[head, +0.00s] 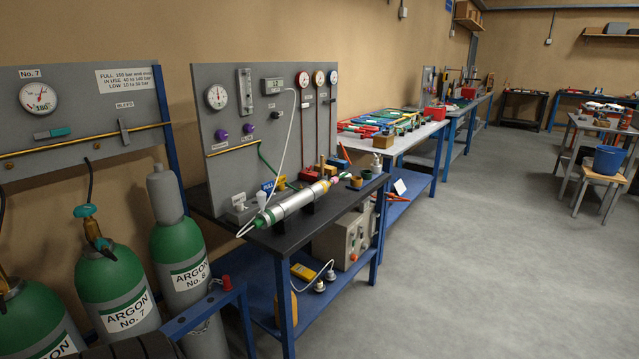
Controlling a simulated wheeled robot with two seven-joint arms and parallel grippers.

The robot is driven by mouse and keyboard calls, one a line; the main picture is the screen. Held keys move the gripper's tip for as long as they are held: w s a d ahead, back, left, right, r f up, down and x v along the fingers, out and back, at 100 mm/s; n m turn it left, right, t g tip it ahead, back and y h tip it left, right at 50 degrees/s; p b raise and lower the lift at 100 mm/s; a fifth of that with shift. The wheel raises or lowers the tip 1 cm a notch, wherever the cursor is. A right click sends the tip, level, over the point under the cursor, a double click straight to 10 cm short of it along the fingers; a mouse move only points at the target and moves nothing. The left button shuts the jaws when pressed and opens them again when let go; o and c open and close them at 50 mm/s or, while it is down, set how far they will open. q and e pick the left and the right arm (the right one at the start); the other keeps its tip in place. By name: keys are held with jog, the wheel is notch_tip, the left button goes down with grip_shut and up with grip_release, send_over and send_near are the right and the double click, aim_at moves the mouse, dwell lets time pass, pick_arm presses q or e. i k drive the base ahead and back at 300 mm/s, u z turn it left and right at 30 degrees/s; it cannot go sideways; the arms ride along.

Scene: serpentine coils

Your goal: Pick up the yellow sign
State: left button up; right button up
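I cannot make out a yellow sign for certain in the head view. A small blue card (268,186) with pale lettering stands at the back of the black-topped bench, and no yellow face shows on it. A yellow boxy item (303,271) with a white lead lies on that bench's lower blue shelf. Another yellow thing (293,305) is partly hidden behind the front bench leg; I cannot tell what it is. Neither of my grippers is in view.
The black bench (285,238) carries a long metal tube (297,202) on supports. Green argon cylinders (112,285) stand at left, by a blue rail (205,308). A blue bucket (608,160) sits on a stool at right. The grey floor (480,260) is clear.

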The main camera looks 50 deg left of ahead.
aim_at(281, 185)
jog(key=u, duration=0.05)
jog(key=i, duration=0.8)
jog(key=u, duration=0.95)
jog(key=i, duration=0.6)
jog(key=u, duration=0.5)
